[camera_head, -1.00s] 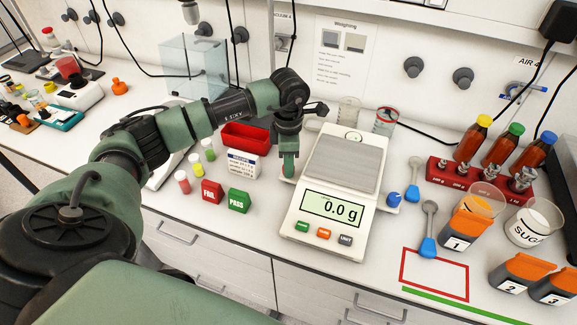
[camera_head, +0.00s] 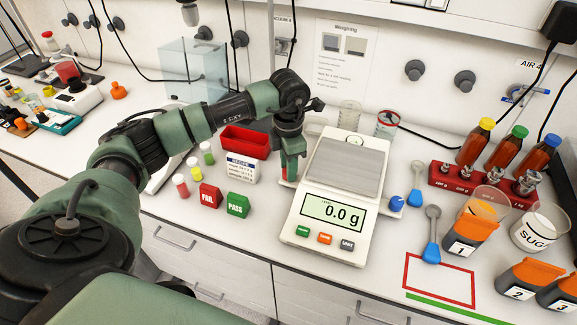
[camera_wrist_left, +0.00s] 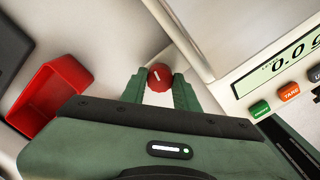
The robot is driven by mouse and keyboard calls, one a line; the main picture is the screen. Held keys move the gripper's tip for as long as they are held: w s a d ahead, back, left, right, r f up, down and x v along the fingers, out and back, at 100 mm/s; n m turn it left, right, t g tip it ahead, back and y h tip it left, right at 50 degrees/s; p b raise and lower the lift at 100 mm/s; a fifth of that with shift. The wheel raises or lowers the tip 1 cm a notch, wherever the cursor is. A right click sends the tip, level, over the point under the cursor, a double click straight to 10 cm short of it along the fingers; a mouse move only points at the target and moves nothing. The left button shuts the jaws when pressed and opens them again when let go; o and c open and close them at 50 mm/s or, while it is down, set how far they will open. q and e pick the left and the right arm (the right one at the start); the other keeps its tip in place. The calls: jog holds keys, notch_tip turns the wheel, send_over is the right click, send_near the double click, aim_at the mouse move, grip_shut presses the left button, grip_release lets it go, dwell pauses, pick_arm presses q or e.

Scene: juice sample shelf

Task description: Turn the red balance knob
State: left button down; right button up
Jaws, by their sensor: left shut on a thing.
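The red balance knob (camera_wrist_left: 160,77) shows in the left wrist view, round with a white mark on top. It sits on a pale tab beside the balance (camera_head: 323,212), whose display reads 0.0 g. My left gripper (camera_head: 290,178) points down at the balance's left side. In the left wrist view its green fingers (camera_wrist_left: 159,90) stand on both sides of the red knob, shut on it. A blue knob (camera_head: 396,203) is on the balance's right side. My right gripper is not in view.
A red tray (camera_head: 245,142) and a recipe box (camera_head: 241,167) stand left of the gripper. Red FAIL (camera_head: 209,196) and green PASS (camera_head: 237,204) blocks are in front. Weights in a red rack (camera_head: 450,178) and orange-lidded containers stand at right.

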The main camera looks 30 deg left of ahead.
pick_arm(q)
jog(key=c, duration=1.1)
grip_release()
jog(key=shift+o, duration=0.2)
notch_tip(320, 180, up, 7)
jog(key=shift+f+b, duration=0.1)
jog(key=shift+b, duration=0.9)
jog(key=shift+r, duration=0.55)
